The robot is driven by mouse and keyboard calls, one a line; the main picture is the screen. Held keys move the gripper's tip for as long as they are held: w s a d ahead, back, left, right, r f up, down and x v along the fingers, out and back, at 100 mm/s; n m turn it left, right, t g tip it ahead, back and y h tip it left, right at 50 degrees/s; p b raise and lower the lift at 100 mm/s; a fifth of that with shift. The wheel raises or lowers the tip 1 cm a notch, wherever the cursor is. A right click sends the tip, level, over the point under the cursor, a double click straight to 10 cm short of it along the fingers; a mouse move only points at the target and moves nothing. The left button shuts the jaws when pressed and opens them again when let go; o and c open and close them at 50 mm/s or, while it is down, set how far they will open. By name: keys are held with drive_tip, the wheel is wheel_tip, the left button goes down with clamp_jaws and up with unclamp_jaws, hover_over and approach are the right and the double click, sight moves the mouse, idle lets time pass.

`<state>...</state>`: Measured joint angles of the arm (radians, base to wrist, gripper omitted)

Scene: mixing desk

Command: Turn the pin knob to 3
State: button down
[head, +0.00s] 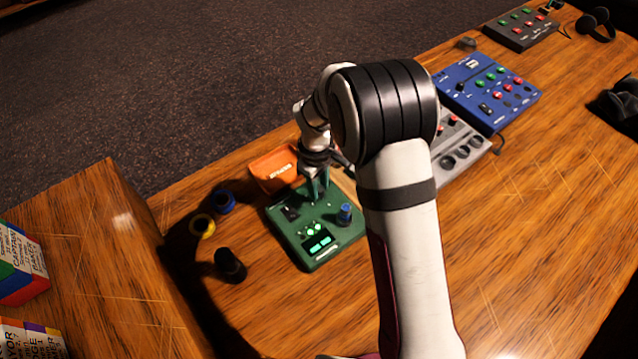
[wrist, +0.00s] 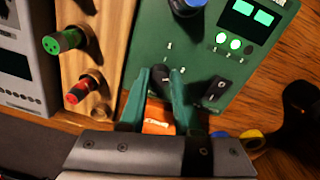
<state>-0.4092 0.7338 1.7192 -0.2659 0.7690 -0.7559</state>
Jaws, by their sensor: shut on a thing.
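The green panel (head: 335,247) lies on the wooden desk, and it also shows in the wrist view (wrist: 144,28). My gripper (head: 318,194) points down at the panel's far part. In the wrist view its two teal fingers (wrist: 163,73) are shut with a narrow gap between the tips. The pin knob sits between the fingertips and is mostly hidden, so I cannot read its setting. Small pale tick marks show on the panel around the fingertips. A blue knob (head: 345,212), a black switch (head: 290,213) and green lights (head: 312,229) are on the same panel.
An orange box (head: 273,168) lies just beyond the panel. Blue (head: 222,201) and yellow (head: 203,226) rings and a black cylinder (head: 230,266) stand left. Grey and blue (head: 488,92) panels lie right.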

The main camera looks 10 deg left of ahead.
drive_tip(key=m, duration=1)
drive_tip(key=shift+m+g, duration=0.3)
idle(0.4)
drive_tip(key=c, duration=0.6)
unclamp_jaws()
drive_tip(key=r, duration=1)
drive_tip(key=a+r, duration=0.1)
drive_tip(key=r, duration=0.4)
drive_tip(key=shift+r, duration=0.4)
